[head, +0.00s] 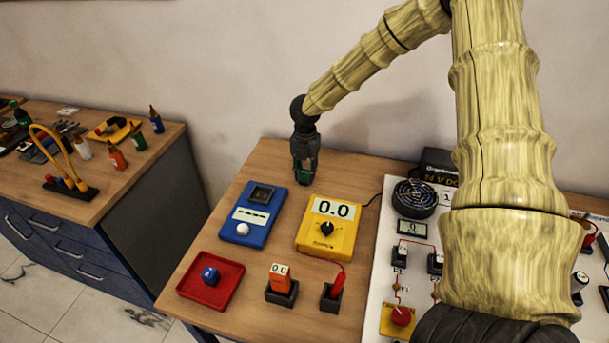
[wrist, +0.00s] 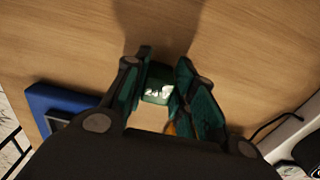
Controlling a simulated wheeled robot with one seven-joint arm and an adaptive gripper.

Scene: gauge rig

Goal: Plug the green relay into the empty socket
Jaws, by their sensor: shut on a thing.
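My gripper (head: 304,172) is shut on the green relay (head: 303,179), above the back of the wooden table. In the wrist view the relay (wrist: 157,86) sits between the two fingertips and shows white marks that look like "24". Its pins are hidden. A blue tester (head: 244,228) with a dark square recess on top (head: 262,194) and a dashed display lies just left of and nearer than the gripper. The white panel (head: 376,290) at right carries small black parts (head: 400,256). My arm covers much of it, and I cannot make out an empty socket there.
A yellow meter (head: 329,243) reading 0.0 lies right of the blue tester. A round black fan (head: 414,197) tops the panel.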

